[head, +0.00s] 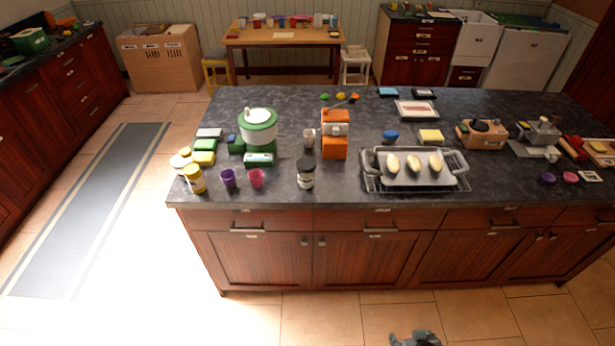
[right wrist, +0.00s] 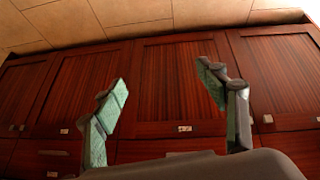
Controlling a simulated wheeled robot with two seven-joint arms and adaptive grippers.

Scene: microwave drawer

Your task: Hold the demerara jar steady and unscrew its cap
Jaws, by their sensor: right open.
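A jar with a black cap (head: 306,174) stands upright near the front edge of the island counter, left of the middle. Its label is too small to read, so I cannot be sure it is the demerara jar. Yellow-labelled jars (head: 195,180) with pale or yellow lids stand at the counter's front left corner. My right gripper (head: 415,339) shows at the bottom of the head view, low in front of the island and well away from the jars. In the right wrist view the right gripper (right wrist: 163,76) is open and empty, facing cabinet doors. My left gripper is not in view.
The dark island counter (head: 350,196) is crowded. Purple (head: 228,178) and pink (head: 257,179) cups stand left of the black-capped jar. An orange machine (head: 335,135) is behind it, and a tray rack (head: 414,168) is to its right. Floor in front is clear.

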